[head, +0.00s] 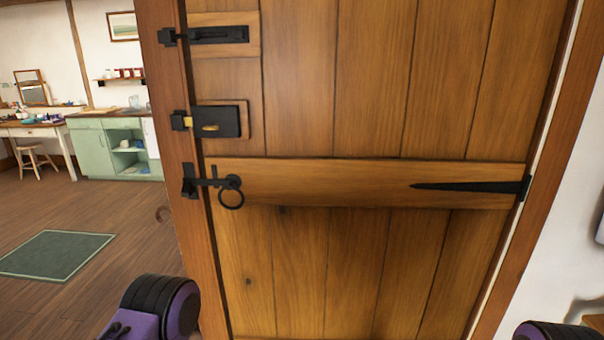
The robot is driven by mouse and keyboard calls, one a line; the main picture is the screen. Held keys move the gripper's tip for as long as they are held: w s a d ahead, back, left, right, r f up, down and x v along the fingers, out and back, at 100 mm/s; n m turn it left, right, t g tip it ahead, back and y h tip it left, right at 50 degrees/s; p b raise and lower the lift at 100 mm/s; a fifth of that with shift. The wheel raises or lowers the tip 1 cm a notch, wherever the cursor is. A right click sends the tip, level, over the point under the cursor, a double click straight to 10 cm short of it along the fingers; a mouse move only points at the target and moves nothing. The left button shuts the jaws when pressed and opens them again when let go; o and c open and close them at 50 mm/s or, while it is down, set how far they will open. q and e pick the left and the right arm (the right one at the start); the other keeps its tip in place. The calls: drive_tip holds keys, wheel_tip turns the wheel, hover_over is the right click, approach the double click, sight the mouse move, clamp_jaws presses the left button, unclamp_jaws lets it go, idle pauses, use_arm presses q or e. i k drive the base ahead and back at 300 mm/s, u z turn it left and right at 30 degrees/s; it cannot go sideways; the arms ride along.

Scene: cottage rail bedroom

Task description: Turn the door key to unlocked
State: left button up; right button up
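A wooden plank door (300,100) stands upright and fills the middle of the head view. A black lock box (229,122) is mounted near its left edge. A small brass key (210,127) shows on the front of the box, lying roughly level. A brass bolt (188,122) bridges from the box to a black keeper (178,121) on the door frame. Purple and black parts of my arms show at the bottom left and bottom right, apart from the door. Neither gripper's fingertips can be made out.
A black slide bolt (218,35) sits above the lock. A latch with a ring handle (231,192) sits below it. A black strap hinge (475,187) is at the right. Beyond lie a green rug (55,255), green cabinet (115,145) and open floor.

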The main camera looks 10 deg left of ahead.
sight(215, 126)
drive_tip(key=u, duration=0.9)
drive_tip(key=i, duration=0.2)
drive_tip(key=z, duration=0.05)
